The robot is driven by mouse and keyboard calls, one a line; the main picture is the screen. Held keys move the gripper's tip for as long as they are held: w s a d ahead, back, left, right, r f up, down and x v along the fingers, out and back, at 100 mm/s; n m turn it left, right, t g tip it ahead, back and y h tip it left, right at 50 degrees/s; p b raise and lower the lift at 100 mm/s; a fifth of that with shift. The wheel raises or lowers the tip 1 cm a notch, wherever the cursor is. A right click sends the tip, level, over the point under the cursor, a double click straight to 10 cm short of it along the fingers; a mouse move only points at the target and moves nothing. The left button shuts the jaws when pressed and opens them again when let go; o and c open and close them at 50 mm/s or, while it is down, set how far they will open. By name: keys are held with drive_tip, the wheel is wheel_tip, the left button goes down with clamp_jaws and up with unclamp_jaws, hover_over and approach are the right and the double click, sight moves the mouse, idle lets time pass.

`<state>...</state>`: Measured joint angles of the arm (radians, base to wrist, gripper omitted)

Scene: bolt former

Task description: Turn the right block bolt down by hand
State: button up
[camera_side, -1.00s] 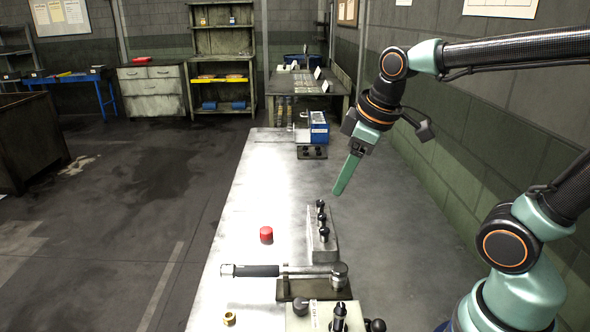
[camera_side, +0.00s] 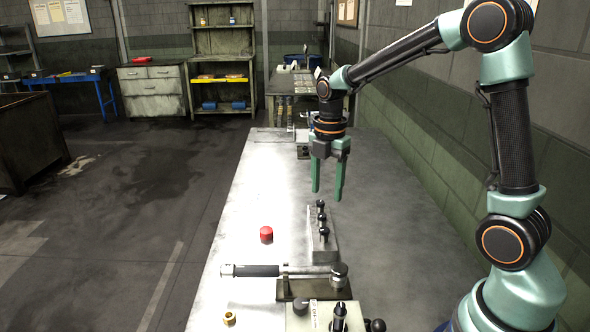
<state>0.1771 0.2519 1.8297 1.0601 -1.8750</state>
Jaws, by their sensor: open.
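A grey metal block (camera_side: 326,249) stands on the bench with several dark bolts standing in a row on its top. The nearest bolt (camera_side: 324,236) is the one towards the camera, and the farthest bolt (camera_side: 320,204) is at the back end. I cannot tell from this view which one is the right bolt. My gripper (camera_side: 327,195) points down just above the far end of the block, its two green fingers apart with nothing between them. It appears clear of the bolts. How far the bolts are screwed in is too small to tell.
A pale fixture (camera_side: 318,317) with knobs is nearest. The bench (camera_side: 395,205) is clear to the right.

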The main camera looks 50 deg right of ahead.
sight(324, 229)
wheel_tip(324, 229, down, 10)
drive_tip(key=shift+f, duration=0.1)
idle(0.4)
clamp_jaws()
